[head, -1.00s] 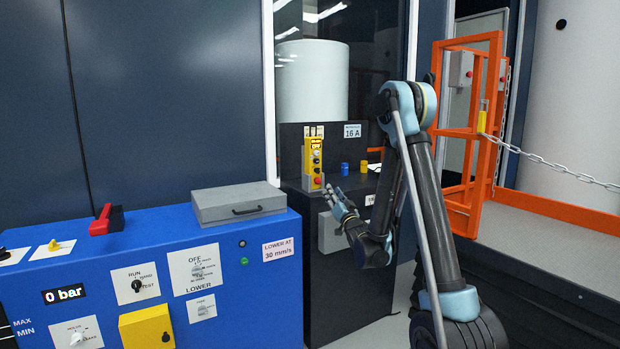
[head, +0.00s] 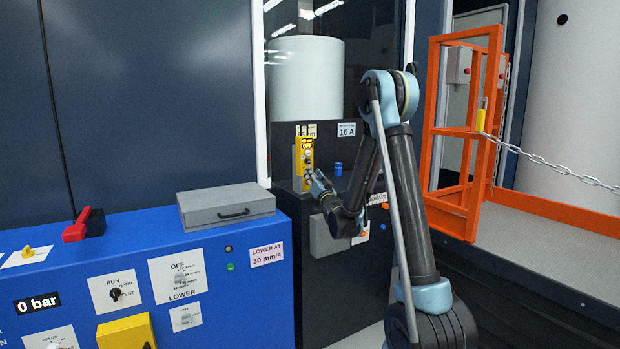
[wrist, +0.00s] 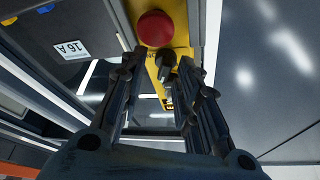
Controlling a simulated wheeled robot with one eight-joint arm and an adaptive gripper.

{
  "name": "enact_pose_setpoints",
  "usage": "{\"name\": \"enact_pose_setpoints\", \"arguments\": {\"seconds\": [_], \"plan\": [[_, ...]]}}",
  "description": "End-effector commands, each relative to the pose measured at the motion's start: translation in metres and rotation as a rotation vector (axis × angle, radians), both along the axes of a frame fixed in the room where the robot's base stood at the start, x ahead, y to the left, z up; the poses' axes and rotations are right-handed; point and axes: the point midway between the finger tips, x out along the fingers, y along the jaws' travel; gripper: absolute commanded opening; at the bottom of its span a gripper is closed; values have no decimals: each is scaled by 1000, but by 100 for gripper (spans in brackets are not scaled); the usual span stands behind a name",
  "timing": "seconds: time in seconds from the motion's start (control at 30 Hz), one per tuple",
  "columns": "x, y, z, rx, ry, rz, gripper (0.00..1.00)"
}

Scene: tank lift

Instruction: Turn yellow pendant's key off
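The yellow pendant (head: 306,147) stands upright on the dark cabinet, its lower part hidden by my gripper (head: 312,180) in the head view. In the wrist view the pendant's yellow face (wrist: 182,52) shows a large red button (wrist: 155,28) and a black key or knob (wrist: 166,62). My gripper (wrist: 159,72) is open, with its fingers spread to either side of that black part in the picture. I see nothing held between the fingers. Whether a finger touches the black part cannot be told.
The dark cabinet (head: 330,270) carries a 16 A label and a small blue object (head: 338,169). A blue control console (head: 245,310) with a grey case (head: 226,207) on top is at left. An orange gate (head: 434,110) and a chain (head: 555,165) are at right.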

Motion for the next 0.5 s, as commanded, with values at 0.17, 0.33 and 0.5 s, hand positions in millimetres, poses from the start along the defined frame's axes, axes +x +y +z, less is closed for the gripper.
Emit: {"name": "enact_pose_setpoints", "arguments": {"seconds": [0.17,0.33,0.5], "plan": [[0,3,1,0,0,2,30],[0,4,1,1,0,4,28],[0,4,1,1,0,4,0]]}}
